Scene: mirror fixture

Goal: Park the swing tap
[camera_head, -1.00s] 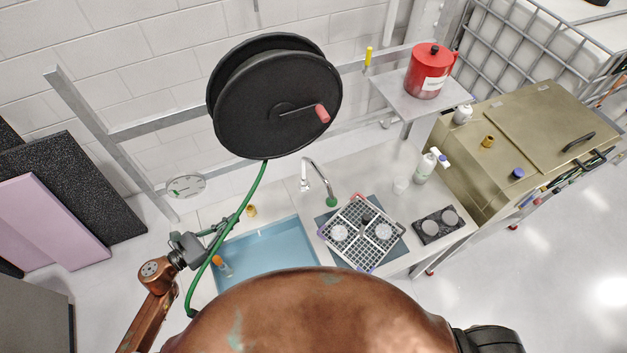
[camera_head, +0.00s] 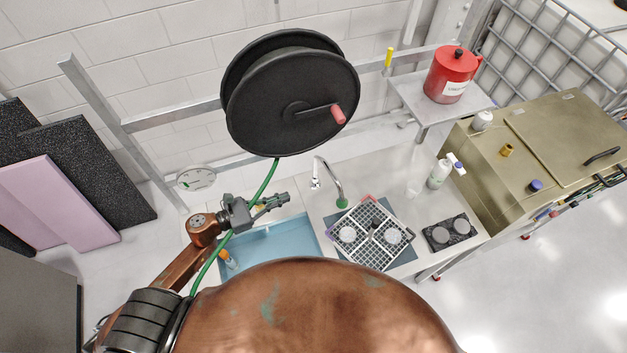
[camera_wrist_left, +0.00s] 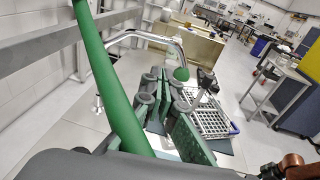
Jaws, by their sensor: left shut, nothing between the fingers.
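My right gripper is out of view.
A green hose (camera_head: 262,185) hangs from the black reel (camera_head: 290,95) and passes close by my left gripper. A red can (camera_head: 451,75) sits on a shelf.

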